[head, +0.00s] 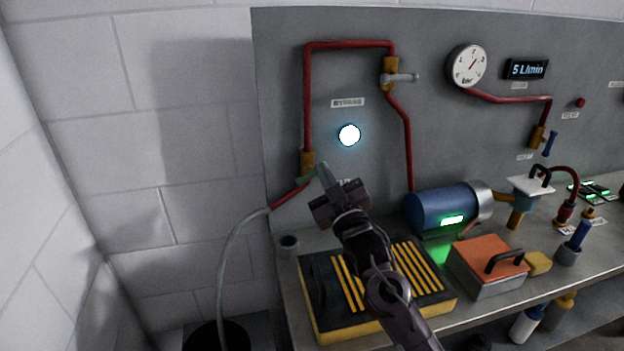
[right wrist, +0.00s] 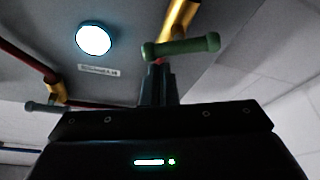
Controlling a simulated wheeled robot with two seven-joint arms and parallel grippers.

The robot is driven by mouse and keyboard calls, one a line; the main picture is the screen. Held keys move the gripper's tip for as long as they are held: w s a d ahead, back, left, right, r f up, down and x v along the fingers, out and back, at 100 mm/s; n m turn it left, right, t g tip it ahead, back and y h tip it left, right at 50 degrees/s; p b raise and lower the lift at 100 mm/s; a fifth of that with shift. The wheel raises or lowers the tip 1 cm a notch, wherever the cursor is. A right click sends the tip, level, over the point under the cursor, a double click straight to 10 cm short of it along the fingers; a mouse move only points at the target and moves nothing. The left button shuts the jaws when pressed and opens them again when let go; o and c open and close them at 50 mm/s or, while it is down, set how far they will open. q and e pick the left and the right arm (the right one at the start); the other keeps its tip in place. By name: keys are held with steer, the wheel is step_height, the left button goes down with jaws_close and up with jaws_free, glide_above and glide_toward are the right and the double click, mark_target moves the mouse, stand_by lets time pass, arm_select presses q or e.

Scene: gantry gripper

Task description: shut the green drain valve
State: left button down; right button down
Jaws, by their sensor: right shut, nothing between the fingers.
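The green drain valve handle (head: 306,175) is at the lower left of the grey panel, at the foot of the red pipe, by its brass body (head: 307,159). In the right wrist view the green handle (right wrist: 182,47) lies roughly crosswise to the brass body (right wrist: 180,18). My right gripper (head: 325,176) is shut and empty, its fingertips close to the handle. In the right wrist view the closed fingers (right wrist: 157,76) point at the handle's left part; I cannot tell whether they touch it. My left gripper is not in view.
A grey hose (head: 229,255) runs from the valve down to a dark bucket (head: 215,335). Below my arm is a black-and-yellow striped tray (head: 330,327). A blue motor (head: 440,208) and an orange-lidded box (head: 487,268) stand to the right. A round white light (head: 349,135) glows above.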

steer(key=shift+w+d+f+m+t+h+b, duration=0.15)
steer(key=shift+m+h, duration=0.3)
steer(key=shift+m, duration=0.6)
steer(key=shift+s+d+f+m+t+h+b, duration=0.1)
steer(key=shift+f+m+t+h, duration=0.3)
steer(key=shift+m, duration=0.7)
steer(key=shift+w+d+r+m+t+h+b, duration=0.15)
steer(key=shift+m+h, duration=0.4)
steer(key=shift+m, duration=0.5)
steer(key=shift+s+a+f, duration=0.1)
steer(key=shift+f, duration=0.05)
